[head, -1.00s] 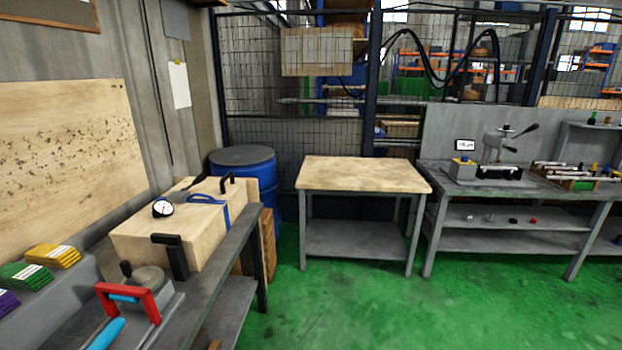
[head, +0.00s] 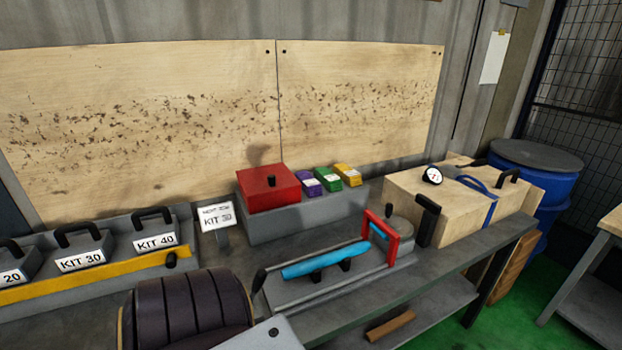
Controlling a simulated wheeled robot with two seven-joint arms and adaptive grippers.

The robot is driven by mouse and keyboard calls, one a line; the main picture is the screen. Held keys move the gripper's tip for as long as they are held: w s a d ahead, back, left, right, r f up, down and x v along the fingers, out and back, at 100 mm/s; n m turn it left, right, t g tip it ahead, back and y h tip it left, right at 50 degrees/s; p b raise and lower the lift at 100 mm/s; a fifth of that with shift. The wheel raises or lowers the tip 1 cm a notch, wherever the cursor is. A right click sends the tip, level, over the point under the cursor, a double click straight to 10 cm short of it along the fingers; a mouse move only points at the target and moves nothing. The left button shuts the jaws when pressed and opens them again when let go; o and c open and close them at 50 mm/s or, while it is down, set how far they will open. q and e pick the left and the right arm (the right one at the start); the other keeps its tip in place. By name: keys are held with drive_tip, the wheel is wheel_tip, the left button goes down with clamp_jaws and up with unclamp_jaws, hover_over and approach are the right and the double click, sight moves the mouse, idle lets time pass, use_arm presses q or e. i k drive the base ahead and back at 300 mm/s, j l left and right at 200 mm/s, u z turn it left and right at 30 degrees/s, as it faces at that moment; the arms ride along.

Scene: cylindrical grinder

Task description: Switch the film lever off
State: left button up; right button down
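No part is clearly marked as the film lever, and I cannot tell which one it is. A grey bench fixture (head: 350,289) holds a light blue bar (head: 325,260) on black supports. A red frame-shaped handle (head: 393,240) stands upright at its right end, near a round grey piece with a dark knob (head: 398,218). A black handle (head: 259,281) rises at its left end. A black upright handle (head: 428,222) stands at the front of the wooden box (head: 455,207). Neither of my grippers is in view.
A blue drum (head: 545,185) stands right. A dark ribbed object (head: 185,312) blocks the lower left. Green floor (head: 520,300) is open at right.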

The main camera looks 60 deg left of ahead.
sight(260, 276)
drive_tip(key=u, duration=2.35)
drive_tip(key=k+l, duration=0.25)
drive_tip(key=l, duration=0.15)
drive_tip(key=z, duration=0.05)
